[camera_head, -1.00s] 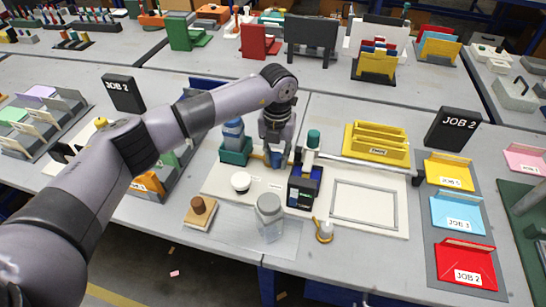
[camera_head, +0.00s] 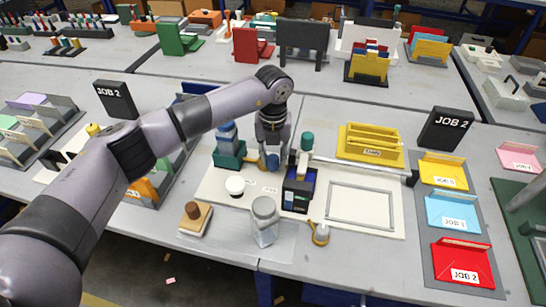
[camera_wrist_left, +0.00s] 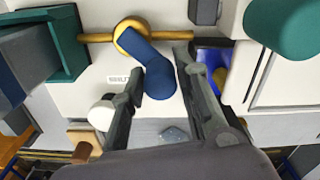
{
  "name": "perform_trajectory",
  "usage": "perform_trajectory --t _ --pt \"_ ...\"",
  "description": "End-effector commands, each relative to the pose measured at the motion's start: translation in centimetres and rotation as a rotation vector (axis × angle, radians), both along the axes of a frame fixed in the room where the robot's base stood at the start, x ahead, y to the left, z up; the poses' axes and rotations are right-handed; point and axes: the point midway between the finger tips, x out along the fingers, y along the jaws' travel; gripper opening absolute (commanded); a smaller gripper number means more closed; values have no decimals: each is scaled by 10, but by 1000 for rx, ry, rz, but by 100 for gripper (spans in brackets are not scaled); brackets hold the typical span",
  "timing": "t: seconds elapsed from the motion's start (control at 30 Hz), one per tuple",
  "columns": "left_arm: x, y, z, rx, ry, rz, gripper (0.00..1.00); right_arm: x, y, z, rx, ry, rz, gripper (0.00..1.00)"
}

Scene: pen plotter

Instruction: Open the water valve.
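The water valve has a dark blue lever handle (camera_wrist_left: 153,72) on a brass ring and pipe (camera_wrist_left: 96,38), seen in the left wrist view. In the head view the blue handle (camera_head: 272,162) shows just below my left gripper (camera_head: 271,143), beside the teal box (camera_head: 229,154) with a blue bottle. In the left wrist view the fingers of my left gripper (camera_wrist_left: 160,64) are apart. The blue handle lies between them in the picture; I cannot tell whether either finger touches it. My right gripper is not in view.
The plotter carriage (camera_head: 298,188) stands close to the right of the valve. A white knob (camera_head: 235,186), a glass jar (camera_head: 264,221) and a wooden stamp block (camera_head: 195,218) are in front. A yellow tray (camera_head: 370,145) is behind right.

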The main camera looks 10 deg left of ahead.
Motion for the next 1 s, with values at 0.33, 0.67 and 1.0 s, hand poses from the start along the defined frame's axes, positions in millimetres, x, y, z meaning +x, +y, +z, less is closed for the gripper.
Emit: perform_trajectory --t 0.33,0.67,1.0 --pt "-1 0 -1 1 2 -2 46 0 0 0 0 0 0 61" --pt "0 0 14 0 0 -2 46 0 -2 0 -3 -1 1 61" --pt "0 0 83 -1 -2 -2 46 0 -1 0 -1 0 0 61"
